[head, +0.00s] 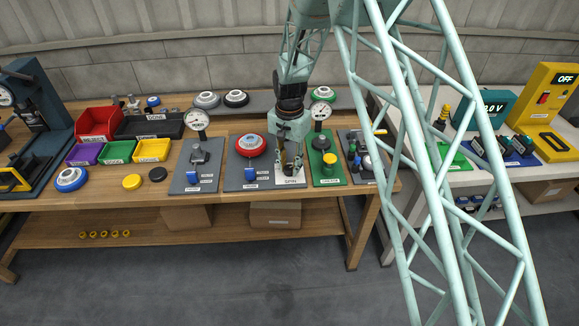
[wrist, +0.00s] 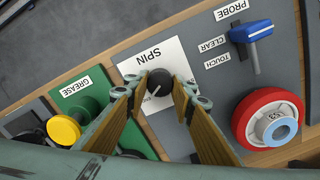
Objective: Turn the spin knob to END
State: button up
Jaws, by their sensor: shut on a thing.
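The white SPIN plate (head: 289,192) lies on the wooden bench in the head view, and my gripper (head: 289,165) points down over it. In the wrist view the plate (wrist: 150,62) carries a round black spin knob (wrist: 158,80) with a pale pointer line on its top. My gripper's fingertips (wrist: 161,92) are on either side of the knob, shut on it.
To one side is the panel with the red ring (head: 251,145) and blue-handled PROBE lever (wrist: 251,31). On the other side is the green GREASE panel (head: 327,170) with its yellow cap (wrist: 63,129). Both stand close to my gripper. Coloured bins (head: 118,151) sit further left.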

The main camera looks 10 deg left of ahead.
aim_at(290, 167)
jog(key=shift+m, duration=0.3)
jog(key=o, duration=0.8)
jog(key=shift+o, duration=0.2)
notch_tip(290, 167, up, 12)
dwell(0.7)
jog(key=shift+r, duration=0.1)
dwell(0.4)
